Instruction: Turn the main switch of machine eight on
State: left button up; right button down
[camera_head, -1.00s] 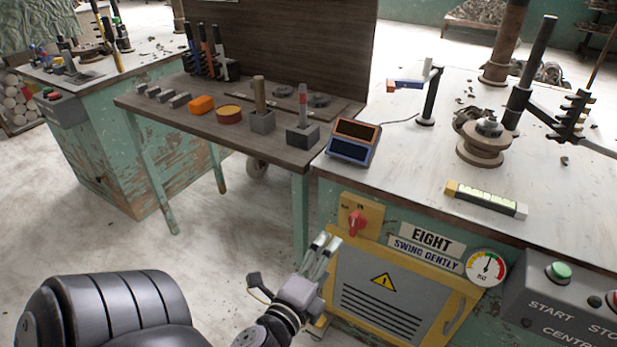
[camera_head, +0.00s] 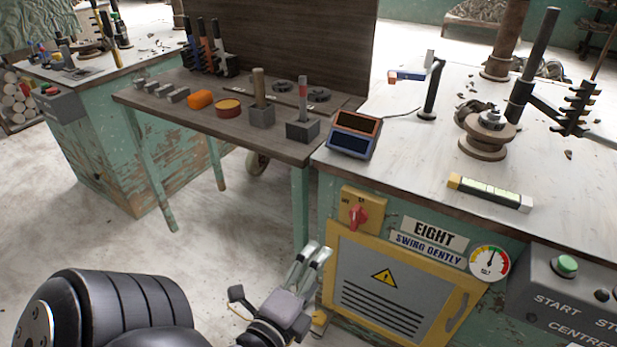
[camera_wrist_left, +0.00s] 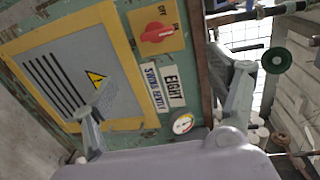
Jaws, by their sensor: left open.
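The main switch is a red knob (camera_head: 356,215) on a yellow plate at the upper left of machine eight's front (camera_head: 375,290). Small dark marks show above the knob, but I cannot tell for sure which one it points to. It also shows in the left wrist view as a red knob (camera_wrist_left: 158,32) on the yellow plate, with an OFF label near it. My left gripper (camera_head: 318,250) is open and empty, below and left of the switch and apart from it. In the left wrist view its two fingers (camera_wrist_left: 150,82) are spread wide. My right gripper is not in view.
An EIGHT sign (camera_head: 434,234), a dial gauge (camera_head: 489,263) and a grey START box (camera_head: 565,290) are to the switch's right. A yellow-framed grey door (camera_head: 390,300) lies below. A wooden table (camera_head: 215,118) with tools stands left. Open floor lies between the benches.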

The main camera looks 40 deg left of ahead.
pick_arm(q)
jog(key=shift+v, duration=0.9)
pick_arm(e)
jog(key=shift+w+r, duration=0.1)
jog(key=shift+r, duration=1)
